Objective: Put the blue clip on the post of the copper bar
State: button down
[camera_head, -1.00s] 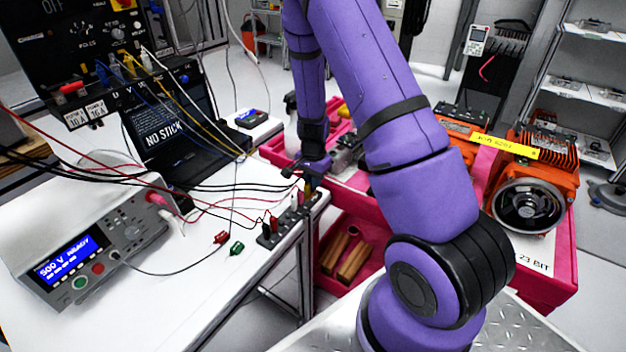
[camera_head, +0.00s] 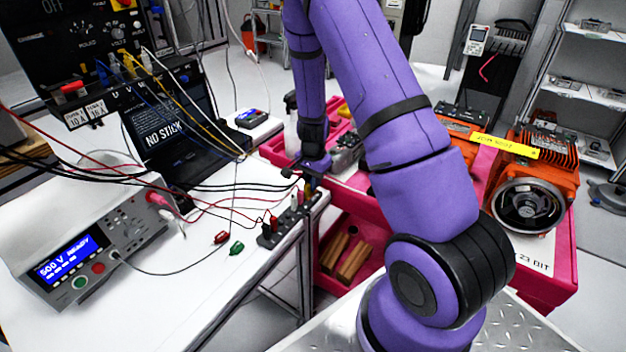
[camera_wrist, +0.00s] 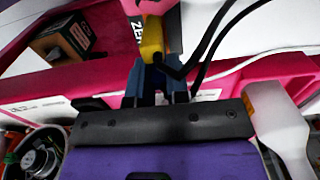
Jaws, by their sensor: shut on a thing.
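My gripper (camera_wrist: 156,66) is shut in the wrist view, its blue-grey fingers close together. A yellow piece (camera_wrist: 152,36) shows right at the fingertips, and a black lead curves away to the right from there. I cannot make out a separate blue clip, as the fingers and any blue piece look much alike. In the head view my gripper (camera_head: 311,176) is small and dark, just above the far end of the black clip holder (camera_head: 268,239). A yellow-brown upright piece (camera_head: 308,191) stands there, under or against the fingers. I cannot tell whether it is the copper bar's post.
Red and black leads cross the white table (camera_head: 190,270) near the holder. Loose red (camera_head: 221,237) and green (camera_head: 237,248) clips lie left of it. A pink crate (camera_head: 330,285) with brown bars is below the table edge. Orange motors (camera_head: 540,165) stand right of my arm.

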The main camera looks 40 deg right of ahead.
jog(key=shift+f, duration=0.2)
jog(key=c, duration=1)
grip_release()
jog(key=shift+r, duration=3.55)
